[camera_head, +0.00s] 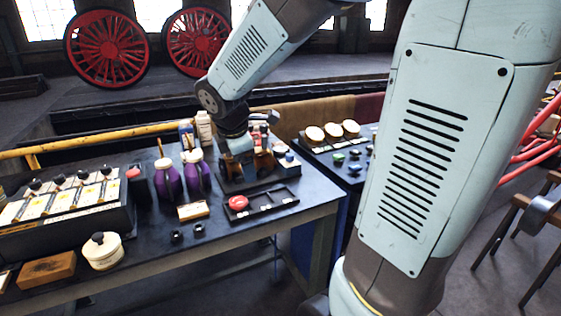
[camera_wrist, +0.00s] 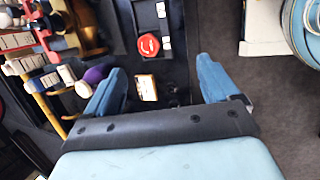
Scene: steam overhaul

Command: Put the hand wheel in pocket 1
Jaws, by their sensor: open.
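A red round hand wheel (camera_head: 238,203) lies in the leftmost compartment of a low black tray (camera_head: 277,209) on the dark table. It also shows in the wrist view (camera_wrist: 149,44), beyond my fingertips and apart from them. My gripper (camera_wrist: 162,82) is open with nothing between its two blue fingers. In the head view my gripper (camera_head: 238,150) hangs above the table behind the tray, and its fingertips are hard to make out. White labels line the tray, but their numbers are too small to read, so I cannot tell which is pocket 1.
Purple bottles (camera_head: 167,178) stand left of my gripper. A small label block (camera_head: 193,210) and two black rings (camera_head: 176,237) lie left of the tray. A white lidded pot (camera_head: 102,250) stands at the front left. A second table (camera_head: 352,175) is to the right.

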